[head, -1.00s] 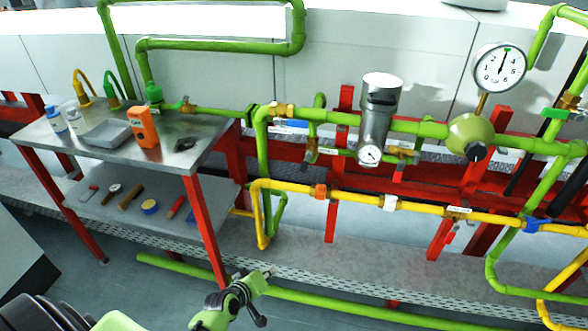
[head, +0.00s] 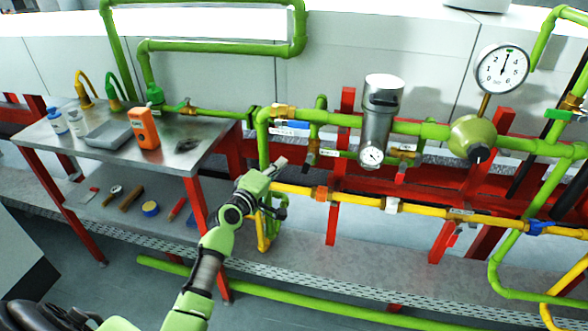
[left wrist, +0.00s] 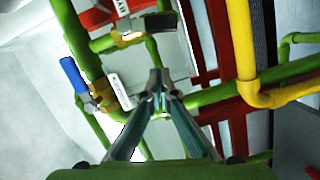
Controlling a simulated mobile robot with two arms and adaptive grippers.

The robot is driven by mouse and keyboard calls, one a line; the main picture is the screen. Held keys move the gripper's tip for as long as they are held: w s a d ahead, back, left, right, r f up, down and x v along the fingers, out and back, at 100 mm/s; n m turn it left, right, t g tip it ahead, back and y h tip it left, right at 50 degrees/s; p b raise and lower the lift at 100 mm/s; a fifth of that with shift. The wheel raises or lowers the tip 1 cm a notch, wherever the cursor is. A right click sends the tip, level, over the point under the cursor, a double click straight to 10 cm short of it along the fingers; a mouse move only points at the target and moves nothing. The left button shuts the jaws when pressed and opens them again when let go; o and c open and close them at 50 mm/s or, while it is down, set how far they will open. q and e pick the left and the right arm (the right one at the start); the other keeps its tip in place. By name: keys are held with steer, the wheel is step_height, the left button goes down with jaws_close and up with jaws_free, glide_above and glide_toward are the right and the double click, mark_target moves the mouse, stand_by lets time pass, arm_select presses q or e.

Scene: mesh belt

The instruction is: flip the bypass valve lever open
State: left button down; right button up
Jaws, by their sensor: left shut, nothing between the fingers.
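My left gripper (head: 281,162) is shut and empty, raised in front of the pipes just below the blue-handled valve lever (head: 291,124). Its closed fingertips (left wrist: 157,82) point at the pipework in the left wrist view and appear apart from both levers there. The blue lever (left wrist: 72,75) sits on a brass valve at upper left, beside a white tag (left wrist: 120,92). A dark lever (left wrist: 160,22) sits on another brass valve (left wrist: 130,38) at the top. I cannot read which tag names the bypass valve. My right gripper is not in view.
A yellow pipe (head: 355,202) runs below the green pipe (head: 420,128). A metal filter housing (head: 379,115) and a gauge (head: 502,68) stand to the right. A steel table (head: 185,160) with tools stands on the left. Red frame posts (head: 333,222) are close by.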

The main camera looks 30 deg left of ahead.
mark_target(304, 168)
arm_select(q)
steer(key=d, duration=0.1)
steer(key=w+d, duration=0.1)
steer(key=d+f, duration=0.1)
steer(key=shift+w+d+f+p, duration=0.1)
steer(key=shift+w+d+p, duration=0.3)
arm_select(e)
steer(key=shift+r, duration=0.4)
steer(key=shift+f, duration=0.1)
arm_select(q)
steer(key=shift+w+d+f+n+t+b, duration=0.15)
steer(key=shift+d+f+n+b, duration=0.15)
steer(key=shift+d+n+b, duration=0.25)
steer(key=shift+d+f+n+t+b, duration=0.15)
steer(key=shift+d+f+n+b, duration=0.15)
steer(key=shift+n+b, duration=0.35)
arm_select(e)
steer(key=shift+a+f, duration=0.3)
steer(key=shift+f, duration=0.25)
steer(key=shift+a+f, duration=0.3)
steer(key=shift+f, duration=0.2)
arm_select(q)
steer(key=shift+d, duration=0.1)
